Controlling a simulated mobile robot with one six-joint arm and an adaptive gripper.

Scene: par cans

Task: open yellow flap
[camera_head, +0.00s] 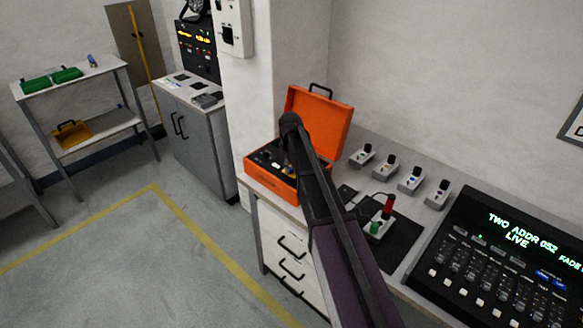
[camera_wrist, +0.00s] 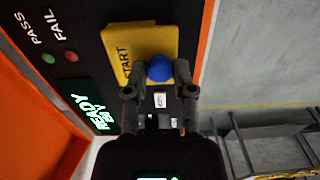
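The yellow flap (camera_wrist: 145,40) lies on the dark panel of the orange case in the wrist view, with START lettered along its left side. A round blue knob (camera_wrist: 159,68) shows at its lower edge. I cannot tell whether the flap is lifted at all. My gripper (camera_wrist: 158,90) is open, with one finger on each side of the knob and just below it in the picture. Contact is not clear. In the head view my arm reaches into the open orange case (camera_head: 318,118) and hides the flap and the gripper tips.
The panel has a green READY display (camera_wrist: 88,115) and PASS and FAIL lights (camera_wrist: 60,57). The case's raised lid (camera_wrist: 30,130) stands at left in the wrist view. Several small grey devices (camera_head: 410,180) and a black console (camera_head: 500,260) stand on the bench to the right.

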